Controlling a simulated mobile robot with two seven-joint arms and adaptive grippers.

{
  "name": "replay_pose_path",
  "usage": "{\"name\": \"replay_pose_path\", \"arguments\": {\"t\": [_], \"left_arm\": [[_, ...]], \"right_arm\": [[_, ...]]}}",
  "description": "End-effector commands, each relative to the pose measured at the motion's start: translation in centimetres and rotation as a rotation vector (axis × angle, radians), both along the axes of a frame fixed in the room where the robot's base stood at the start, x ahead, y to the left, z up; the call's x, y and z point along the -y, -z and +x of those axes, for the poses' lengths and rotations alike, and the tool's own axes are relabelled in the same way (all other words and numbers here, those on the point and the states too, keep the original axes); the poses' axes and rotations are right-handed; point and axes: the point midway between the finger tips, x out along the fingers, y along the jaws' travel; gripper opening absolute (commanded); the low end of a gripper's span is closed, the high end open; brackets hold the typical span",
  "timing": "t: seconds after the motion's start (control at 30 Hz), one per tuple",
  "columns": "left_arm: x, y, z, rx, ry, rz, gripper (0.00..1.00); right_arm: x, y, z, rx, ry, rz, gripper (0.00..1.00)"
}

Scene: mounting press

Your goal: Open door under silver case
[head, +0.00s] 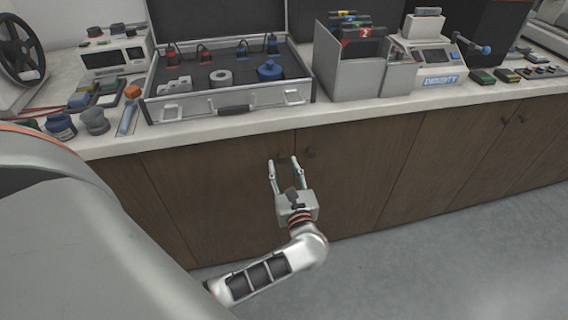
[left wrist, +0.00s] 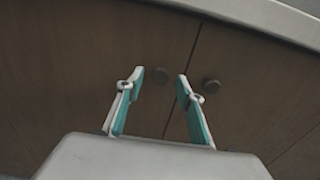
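The open silver case (head: 228,114) sits on the counter in the head view. Below it is a brown cabinet door (head: 215,175) with a dark round knob (left wrist: 160,76) near its right edge. The neighbouring door (head: 350,180) has its own knob (head: 309,152), which also shows in the left wrist view (left wrist: 211,86). Both doors look closed. My left gripper (head: 282,161) is open in front of the doors. In the left wrist view its fingers (left wrist: 160,77) appear on either side of the left knob. Contact cannot be told. My right gripper is not in view.
The white counter edge (head: 370,106) overhangs above the doors. A density device (head: 432,66) and a grey bin (head: 345,65) stand on the counter to the right. More cabinet doors (head: 465,145) run to the right. The grey floor (head: 440,260) is clear.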

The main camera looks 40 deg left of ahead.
Motion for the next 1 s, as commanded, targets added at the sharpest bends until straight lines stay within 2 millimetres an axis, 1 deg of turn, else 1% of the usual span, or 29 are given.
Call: {"name": "replay_pose_path", "arguments": {"t": [0.03, 0.2, 0.47, 0.5, 0.57, 0.6, 0.63, 0.87, 1.0], "left_arm": [[-0.5, 0.0, 0.4, -0.001, 0.000, 0.002, 0.37], [-1.4, 0.0, 1.2, 0.000, -0.001, 0.000, 0.37], [-1.6, 0.1, 1.3, -0.001, 0.000, 0.000, 0.37], [-1.6, 0.1, 1.3, -0.001, 0.000, 0.000, 0.34], [-1.5, 0.1, 1.3, -0.001, 0.000, 0.000, 0.19], [-1.5, 0.1, 1.3, -0.001, 0.000, 0.000, 0.08], [-1.5, 0.1, 1.3, -0.001, 0.000, 0.000, 0.01], [-1.5, 0.1, 1.1, -0.002, 0.004, 0.001, 0.00], [-0.9, 0.1, 0.4, -0.003, 0.029, 0.004, 0.00]], "right_arm": [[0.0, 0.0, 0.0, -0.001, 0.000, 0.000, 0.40], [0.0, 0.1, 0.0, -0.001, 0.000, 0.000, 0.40], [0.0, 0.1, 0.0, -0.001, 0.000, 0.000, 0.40], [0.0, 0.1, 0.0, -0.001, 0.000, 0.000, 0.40], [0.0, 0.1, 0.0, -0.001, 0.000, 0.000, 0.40], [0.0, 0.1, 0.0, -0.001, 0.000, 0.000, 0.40], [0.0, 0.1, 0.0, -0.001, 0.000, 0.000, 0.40], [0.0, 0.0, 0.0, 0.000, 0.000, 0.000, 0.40], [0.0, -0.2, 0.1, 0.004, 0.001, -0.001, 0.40]]}}
